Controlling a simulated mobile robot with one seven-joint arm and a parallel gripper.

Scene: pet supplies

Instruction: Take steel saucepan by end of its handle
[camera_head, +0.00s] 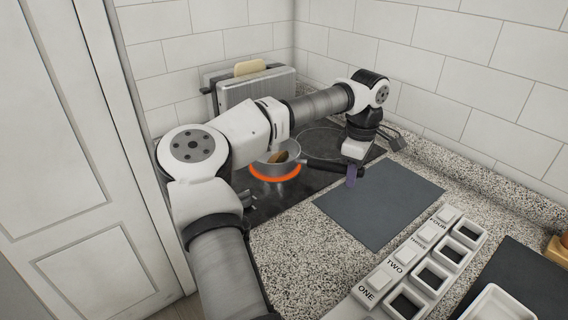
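The steel saucepan (270,167) sits on the stovetop over a glowing orange burner, partly hidden behind my arm. Something brown shows inside it. Its black handle (322,167) points right, toward the dark grey mat. My gripper (351,178) hangs downward at the outer end of the handle, with a purple finger part showing. The fingers overlap the handle's end in this view. I cannot tell whether they touch it or how far apart they are.
A toaster (258,88) with a bread slice stands behind the stovetop (300,184). The dark grey mat (380,207) is bare. A white numbered block (420,262) with dark square openings and a white tray (497,305) lie at the front right. Tiled walls close off the back.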

